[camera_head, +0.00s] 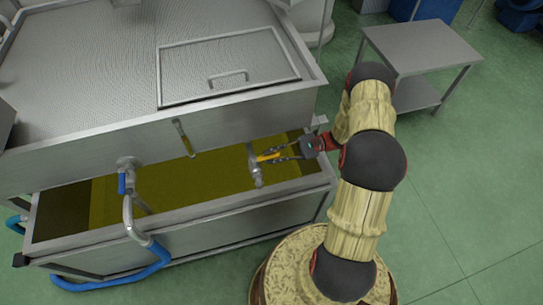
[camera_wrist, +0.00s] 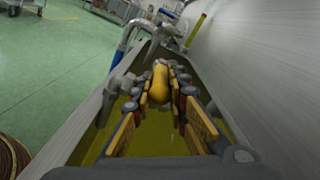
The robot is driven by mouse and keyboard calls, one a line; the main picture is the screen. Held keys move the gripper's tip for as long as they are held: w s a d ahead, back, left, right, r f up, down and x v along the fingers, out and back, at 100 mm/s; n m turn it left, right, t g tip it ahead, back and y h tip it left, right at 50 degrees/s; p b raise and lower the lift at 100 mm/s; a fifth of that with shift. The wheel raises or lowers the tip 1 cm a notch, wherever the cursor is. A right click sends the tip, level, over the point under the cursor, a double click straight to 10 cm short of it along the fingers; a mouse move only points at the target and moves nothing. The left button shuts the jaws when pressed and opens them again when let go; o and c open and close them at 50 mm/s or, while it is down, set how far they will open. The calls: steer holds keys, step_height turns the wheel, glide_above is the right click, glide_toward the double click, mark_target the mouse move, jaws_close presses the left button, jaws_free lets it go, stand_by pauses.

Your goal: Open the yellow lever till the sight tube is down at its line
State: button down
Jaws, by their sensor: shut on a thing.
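The yellow lever (camera_head: 267,157) sits on a grey valve spout (camera_head: 253,160) on the front of the steel tank. My gripper (camera_head: 274,155) reaches in from the right and is shut on the lever. In the wrist view the yellow lever (camera_wrist: 159,84) lies between the fingers of my gripper (camera_wrist: 160,88). The sight tube (camera_head: 184,138) is on the tank's front wall, left of the valve, and looks yellowish; it also shows in the wrist view (camera_wrist: 196,30). Its liquid level and line are too small to tell.
Below the valve is an open steel trough (camera_head: 200,210) holding yellow-green liquid. A blue hose (camera_head: 150,265) and a pipe with a blue handle (camera_head: 122,183) are at the left. A steel table (camera_head: 420,48) stands at the back right. Green floor is free at the right.

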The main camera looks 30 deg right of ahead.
steer(key=shift+w, duration=0.1)
steer(key=c, duration=1.9)
jaws_free()
steer(key=shift+o, duration=0.5)
steer(key=shift+d, duration=0.1)
steer(key=s+d, duration=0.2)
steer(key=d, duration=0.9)
steer(key=shift+d, duration=0.35)
